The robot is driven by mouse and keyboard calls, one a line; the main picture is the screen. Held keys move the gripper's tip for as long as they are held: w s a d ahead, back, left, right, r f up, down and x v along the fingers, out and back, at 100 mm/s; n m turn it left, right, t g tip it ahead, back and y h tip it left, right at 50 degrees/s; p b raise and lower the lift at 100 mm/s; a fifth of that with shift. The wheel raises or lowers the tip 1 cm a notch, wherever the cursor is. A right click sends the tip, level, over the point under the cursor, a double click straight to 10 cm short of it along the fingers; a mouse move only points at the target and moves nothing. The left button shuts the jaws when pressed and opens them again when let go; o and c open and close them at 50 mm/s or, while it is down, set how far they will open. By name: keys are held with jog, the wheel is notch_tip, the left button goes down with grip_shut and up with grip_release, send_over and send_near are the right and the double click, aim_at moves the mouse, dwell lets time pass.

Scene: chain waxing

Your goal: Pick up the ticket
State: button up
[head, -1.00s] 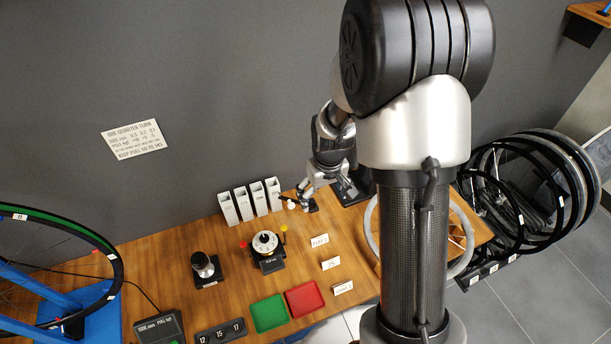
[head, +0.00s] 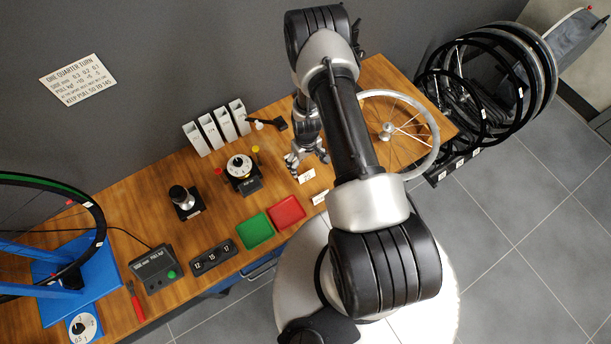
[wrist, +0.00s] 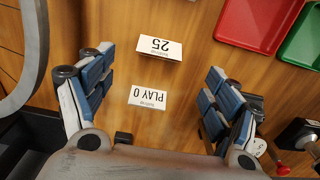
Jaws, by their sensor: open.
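In the head view, my gripper (head: 303,160) hangs over the bench beside a white card (head: 306,176). Another card (head: 320,197) lies nearer the front edge.
Green tray (head: 256,231) and red tray (head: 287,213) lie left of the cards. A round dial device (head: 240,166) and white upright bins (head: 218,128) stand behind. A spoked wheel (head: 430,160) lies at the right. Bare wood lies around the cards.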

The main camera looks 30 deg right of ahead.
aim_at(306, 172)
jog(key=f+b, duration=0.1)
jog(key=f, duration=0.5)
jog(key=f+b, duration=0.1)
jog(key=f, duration=0.2)
jog(key=shift+w+f+b, duration=0.15)
jog(key=shift+w+b, duration=0.1)
jog(key=shift+b, duration=0.1)
jog(key=c, duration=0.8)
